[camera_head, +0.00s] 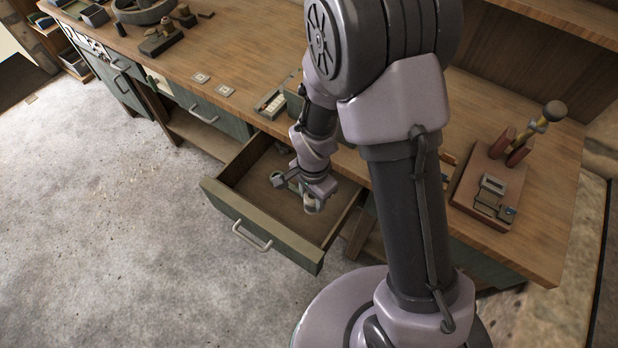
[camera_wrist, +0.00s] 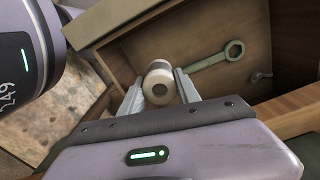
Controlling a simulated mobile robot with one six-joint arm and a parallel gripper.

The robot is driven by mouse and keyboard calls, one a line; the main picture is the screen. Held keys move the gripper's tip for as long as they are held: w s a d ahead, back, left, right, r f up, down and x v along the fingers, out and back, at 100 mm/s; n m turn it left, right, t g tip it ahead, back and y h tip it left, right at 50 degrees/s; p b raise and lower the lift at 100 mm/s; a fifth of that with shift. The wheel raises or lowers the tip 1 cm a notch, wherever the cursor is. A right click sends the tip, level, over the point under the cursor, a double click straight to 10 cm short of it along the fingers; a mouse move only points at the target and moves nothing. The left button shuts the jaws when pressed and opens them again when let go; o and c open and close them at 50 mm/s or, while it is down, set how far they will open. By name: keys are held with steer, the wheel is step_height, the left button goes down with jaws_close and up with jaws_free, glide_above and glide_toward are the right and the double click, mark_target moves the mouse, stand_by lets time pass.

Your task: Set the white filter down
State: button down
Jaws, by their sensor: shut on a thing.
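The white filter (camera_wrist: 159,82) is a short pale cylinder with a round hole in its end face. My gripper (camera_wrist: 160,90) is shut on it, one finger on each side, in the wrist view. In the head view my gripper (camera_head: 312,199) is inside the outline of the open drawer (camera_head: 238,207), towards its right side, with the filter (camera_head: 310,208) at its tip. I cannot tell whether the filter touches the drawer floor.
A green wrench (camera_wrist: 217,56) lies on the drawer floor beside the filter. A small grey piece (camera_wrist: 260,76) is to the wrench's right. The wooden workbench (camera_head: 245,55) is behind, with a reddish block holding a hammer (camera_head: 548,118) at the right. The drawer's left part looks clear.

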step_height(320, 180, down, 11)
steer(key=b, duration=0.4)
steer(key=shift+w, duration=0.1)
steer(key=shift+f+b, duration=0.2)
steer(key=shift+b, duration=0.15)
steer(key=c, duration=0.9)
jaws_free()
steer(key=shift+r, duration=0.1)
steer(key=shift+o, duration=0.2)
